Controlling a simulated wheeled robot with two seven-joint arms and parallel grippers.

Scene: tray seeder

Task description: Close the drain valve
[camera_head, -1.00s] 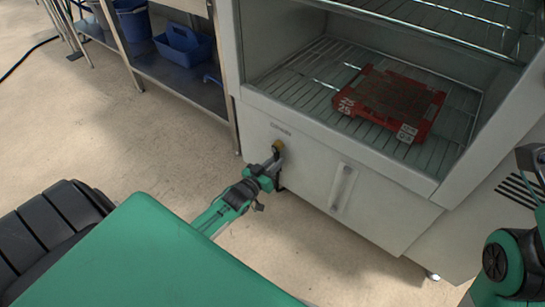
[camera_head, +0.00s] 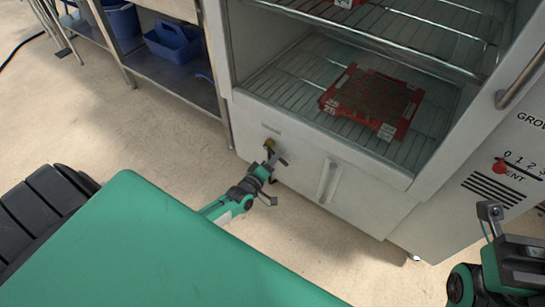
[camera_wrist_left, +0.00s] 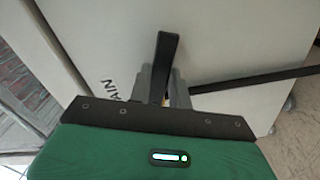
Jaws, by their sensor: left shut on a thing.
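The drain valve (camera_head: 269,144) is a small brass-coloured fitting low on the white cabinet's front. In the left wrist view its dark lever handle (camera_wrist_left: 167,50) stands up between the grey fingers, beside the partly hidden lettering "AIN". My left gripper (camera_head: 273,161) is at the valve, shut on this lever; the finger tips also show in the left wrist view (camera_wrist_left: 163,88). The lever's exact angle is hard to tell in the head view. My right gripper (camera_head: 490,211) is at the lower right, away from the valve, and its jaw opening is unclear.
The white cabinet (camera_head: 300,168) has wire shelves, a red tray (camera_head: 325,101) inside and a vertical handle (camera_head: 327,181) right of the valve. A red vent knob (camera_head: 499,167) is on its right. A metal rack with a blue caddy (camera_head: 179,43) stands left. Floor in front is open.

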